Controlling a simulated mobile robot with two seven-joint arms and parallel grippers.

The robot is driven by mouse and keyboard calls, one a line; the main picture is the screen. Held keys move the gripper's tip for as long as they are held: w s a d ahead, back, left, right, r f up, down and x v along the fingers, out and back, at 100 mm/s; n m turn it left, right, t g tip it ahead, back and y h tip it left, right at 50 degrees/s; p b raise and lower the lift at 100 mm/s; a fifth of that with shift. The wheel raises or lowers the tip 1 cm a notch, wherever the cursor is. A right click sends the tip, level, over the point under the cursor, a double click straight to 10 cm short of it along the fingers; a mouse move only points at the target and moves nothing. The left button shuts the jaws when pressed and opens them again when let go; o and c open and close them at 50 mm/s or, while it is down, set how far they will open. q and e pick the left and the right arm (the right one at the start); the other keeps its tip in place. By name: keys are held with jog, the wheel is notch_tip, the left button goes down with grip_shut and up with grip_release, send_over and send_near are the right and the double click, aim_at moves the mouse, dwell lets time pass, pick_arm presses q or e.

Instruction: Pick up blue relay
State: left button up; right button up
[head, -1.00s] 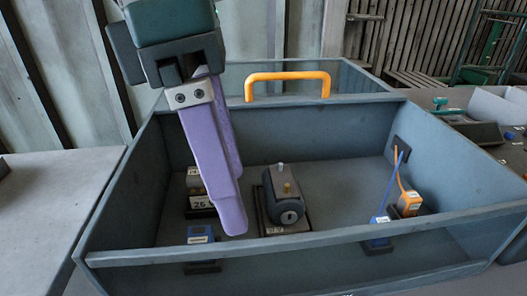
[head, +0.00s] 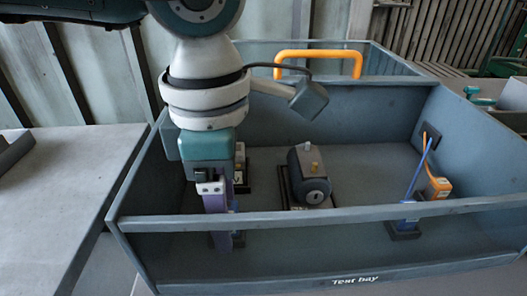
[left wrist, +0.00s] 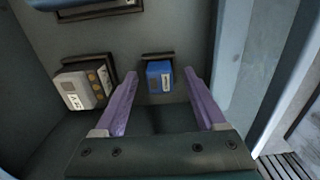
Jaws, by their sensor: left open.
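The blue relay (left wrist: 160,76), a small blue block with a white label, sits in a dark base in the left wrist view. It lies ahead of my left gripper (left wrist: 163,100), between the lines of its two purple fingers. The fingers are open and empty, with a gap to the relay. In the head view my left gripper (head: 220,225) points down into the front left of the bay (head: 330,222) and largely hides the relay. My right gripper is not in view.
A grey-white labelled block (left wrist: 83,88) sits left of the relay. A dark motor-like unit (head: 311,183) stands mid-bay. A blue block with a blue cable (head: 404,225) and an orange block (head: 438,187) stand at the right. The bay's front rail (head: 330,217) runs close to my gripper.

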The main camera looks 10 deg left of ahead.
pick_arm(q)
jog(key=c, duration=1.1)
jog(key=shift+r, duration=0.15)
